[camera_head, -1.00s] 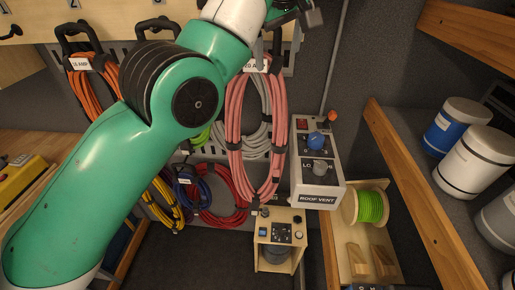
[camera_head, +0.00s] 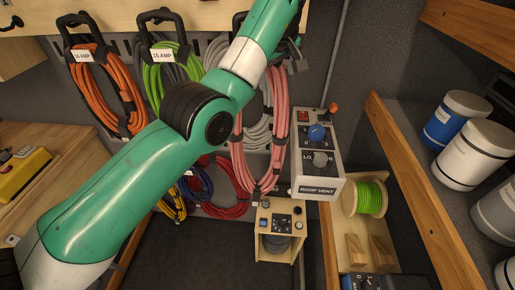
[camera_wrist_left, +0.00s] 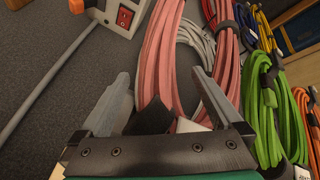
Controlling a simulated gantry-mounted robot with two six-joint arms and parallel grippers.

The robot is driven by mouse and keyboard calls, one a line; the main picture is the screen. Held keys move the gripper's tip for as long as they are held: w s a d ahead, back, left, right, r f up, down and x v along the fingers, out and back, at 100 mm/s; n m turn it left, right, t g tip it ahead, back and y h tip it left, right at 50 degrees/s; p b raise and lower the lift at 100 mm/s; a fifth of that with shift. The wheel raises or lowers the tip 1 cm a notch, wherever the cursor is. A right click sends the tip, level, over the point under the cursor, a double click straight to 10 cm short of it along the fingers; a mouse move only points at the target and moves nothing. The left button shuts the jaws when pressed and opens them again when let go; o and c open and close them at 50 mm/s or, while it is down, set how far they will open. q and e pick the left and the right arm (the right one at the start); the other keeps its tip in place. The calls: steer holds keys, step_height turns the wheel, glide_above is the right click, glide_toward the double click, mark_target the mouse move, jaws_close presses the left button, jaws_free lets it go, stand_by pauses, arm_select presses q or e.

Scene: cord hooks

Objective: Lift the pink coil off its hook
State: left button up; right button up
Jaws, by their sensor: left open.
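The pink coil (camera_head: 280,130) hangs on the wall in a long loop, beside the grey roof vent box. Its top and hook are hidden behind my left arm in the head view. My left gripper (camera_head: 288,50) is at the top of the coil, partly covered by my arm. In the left wrist view its two fingers (camera_wrist_left: 165,98) are apart. Strands of the pink coil (camera_wrist_left: 157,55) run up beyond and between them. A dark hook end (camera_wrist_left: 153,115) and a white tag (camera_wrist_left: 190,125) show between the fingers. Contact with the coil cannot be told. My right gripper is in no view.
A grey coil (camera_head: 260,125) hangs just behind the pink one. Green (camera_head: 180,75) and orange (camera_head: 98,85) coils hang to the left, red (camera_head: 228,190) and blue ones below. The roof vent box (camera_head: 318,160) stands close at right.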

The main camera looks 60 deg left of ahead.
arm_select(q)
jaws_close()
steer(key=shift+r, duration=0.1)
stand_by(0.4)
